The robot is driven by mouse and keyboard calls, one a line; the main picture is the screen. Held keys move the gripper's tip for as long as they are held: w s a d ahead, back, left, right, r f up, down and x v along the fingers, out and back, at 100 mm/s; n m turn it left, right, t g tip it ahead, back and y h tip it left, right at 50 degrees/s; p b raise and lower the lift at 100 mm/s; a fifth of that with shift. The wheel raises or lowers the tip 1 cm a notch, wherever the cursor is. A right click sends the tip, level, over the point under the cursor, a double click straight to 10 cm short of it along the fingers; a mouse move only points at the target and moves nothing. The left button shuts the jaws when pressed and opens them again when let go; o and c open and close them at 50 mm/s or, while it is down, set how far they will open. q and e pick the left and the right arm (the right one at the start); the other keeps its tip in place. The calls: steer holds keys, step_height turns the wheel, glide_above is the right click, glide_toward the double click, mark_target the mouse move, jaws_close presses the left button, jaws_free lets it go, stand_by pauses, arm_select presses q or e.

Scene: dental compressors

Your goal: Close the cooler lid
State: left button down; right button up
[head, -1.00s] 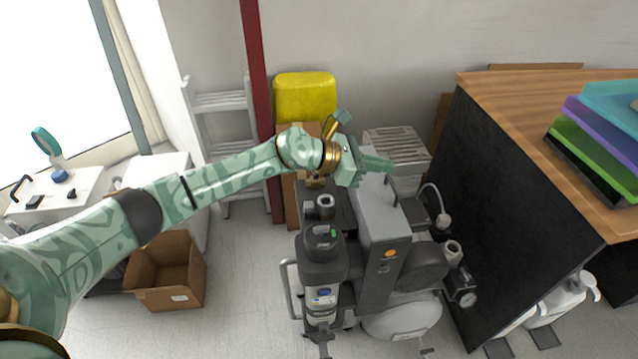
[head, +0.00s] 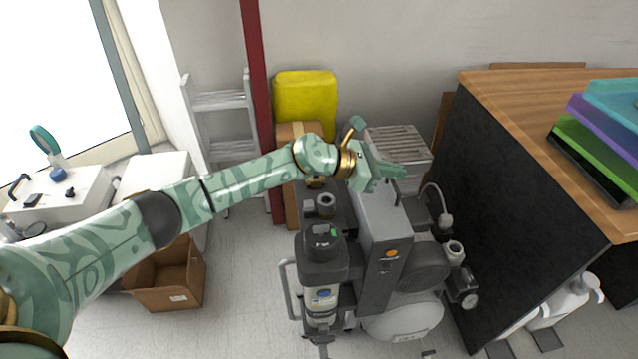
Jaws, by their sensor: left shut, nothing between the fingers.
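My left gripper (head: 390,171) reaches in from the left over the compressor unit. Its fingers are shut and empty, pointing right above the top of the tall grey cabinet (head: 378,228). I cannot tell whether the fingertips touch the cabinet. A grey box with a slatted top (head: 398,142) stands just behind the gripper. No part is plainly recognisable as a cooler lid, and the gripper and wrist hide part of the cabinet's top. My right gripper is not in view.
A dark cylinder unit (head: 322,255) stands left of the cabinet. A wooden-topped desk (head: 530,115) with a black side panel (head: 530,215) bounds the right. A yellow case (head: 305,95), red post (head: 258,100) and cardboard box (head: 168,295) lie around. Floor is clear at the lower centre-left.

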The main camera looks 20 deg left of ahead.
arm_select(q)
steer(key=shift+s+a+r, duration=0.2)
steer(key=shift+a, duration=0.15)
steer(key=p+v, duration=0.3)
steer(key=v, duration=1.2)
steer(key=shift+a, duration=0.2)
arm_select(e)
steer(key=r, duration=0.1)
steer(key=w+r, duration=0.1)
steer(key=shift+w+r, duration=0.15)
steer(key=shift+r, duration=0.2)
arm_select(q)
steer(key=shift+d+f, duration=0.1)
